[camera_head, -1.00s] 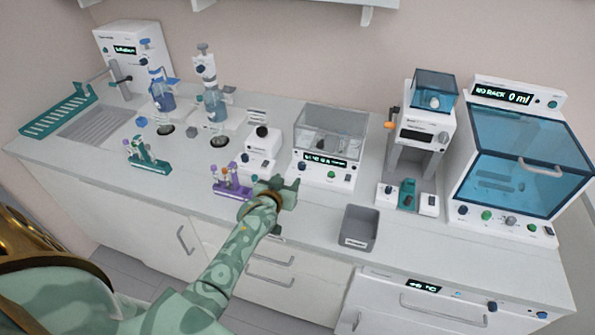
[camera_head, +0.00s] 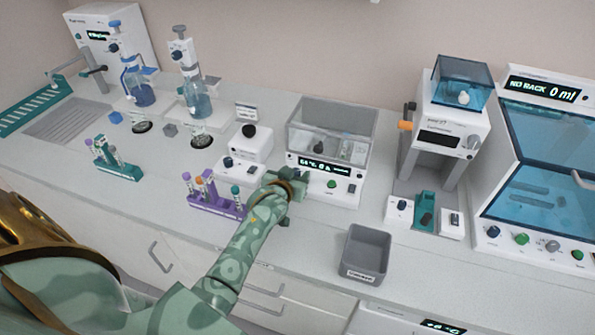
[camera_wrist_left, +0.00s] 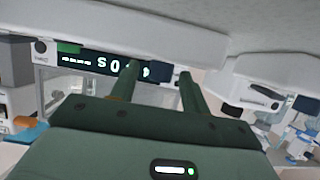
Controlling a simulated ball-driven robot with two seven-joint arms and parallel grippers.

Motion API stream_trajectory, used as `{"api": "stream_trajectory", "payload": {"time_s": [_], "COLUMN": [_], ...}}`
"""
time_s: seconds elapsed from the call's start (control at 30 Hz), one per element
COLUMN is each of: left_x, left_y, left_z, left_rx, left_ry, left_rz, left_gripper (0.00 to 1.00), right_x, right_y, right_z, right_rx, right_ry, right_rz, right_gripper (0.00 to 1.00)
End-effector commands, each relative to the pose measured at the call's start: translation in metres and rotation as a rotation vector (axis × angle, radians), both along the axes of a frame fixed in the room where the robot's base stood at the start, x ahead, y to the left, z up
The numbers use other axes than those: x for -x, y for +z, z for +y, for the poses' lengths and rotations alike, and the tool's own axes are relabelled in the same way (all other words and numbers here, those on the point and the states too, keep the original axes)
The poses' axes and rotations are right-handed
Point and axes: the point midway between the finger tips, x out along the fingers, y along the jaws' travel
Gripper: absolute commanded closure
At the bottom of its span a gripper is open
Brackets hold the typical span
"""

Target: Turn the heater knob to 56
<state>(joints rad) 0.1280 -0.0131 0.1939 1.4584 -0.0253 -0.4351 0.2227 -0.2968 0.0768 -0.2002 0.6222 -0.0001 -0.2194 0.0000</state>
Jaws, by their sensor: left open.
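The unit with a clear lidded box (camera_head: 331,122) stands mid-counter; I take it to be the heater, but its name is too small to read. Its lit display (camera_head: 325,168) starts with figures like 51, not sharply legible. Contact cannot be told.
A purple tube rack (camera_head: 214,203) stands close left of my left forearm. A grey bin (camera_head: 365,255) stands to the right near the counter edge.

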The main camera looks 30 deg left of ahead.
Motion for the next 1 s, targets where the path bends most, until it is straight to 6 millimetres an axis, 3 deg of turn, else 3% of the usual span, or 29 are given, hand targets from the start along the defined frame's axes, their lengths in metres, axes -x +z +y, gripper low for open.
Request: {"api": "stream_trajectory", "payload": {"time_s": [0.23,0.27,0.4,0.63,0.8,1.0], "left_x": [0.000,0.000,0.000,-0.002,-0.002,-0.002], "left_y": [0.001,0.001,0.000,0.004,0.007,0.005], "left_z": [0.000,0.000,0.000,0.000,0.003,0.004], "left_rx": [0.000,0.000,0.000,-0.005,-0.009,-0.005], "left_ry": [0.000,0.000,0.000,-0.032,-0.146,-0.254], "left_rz": [-0.001,-0.001,-0.001,-0.004,-0.006,-0.008], "left_gripper": [0.54,0.59,0.98,0.98,0.98,0.98], "right_x": [0.008,0.008,0.008,0.005,0.002,0.001], "right_y": [0.000,0.000,0.000,0.006,0.024,0.025], "right_z": [-0.001,-0.002,-0.003,-0.004,-0.005,-0.004], "right_rx": [0.002,0.003,0.005,0.006,0.007,0.006], "right_ry": [0.001,0.001,0.002,0.001,0.002,0.001], "right_rz": [0.012,0.012,0.012,0.008,0.001,-0.002], "right_gripper": [0.60,0.60,0.60,0.60,0.60,0.60]}}
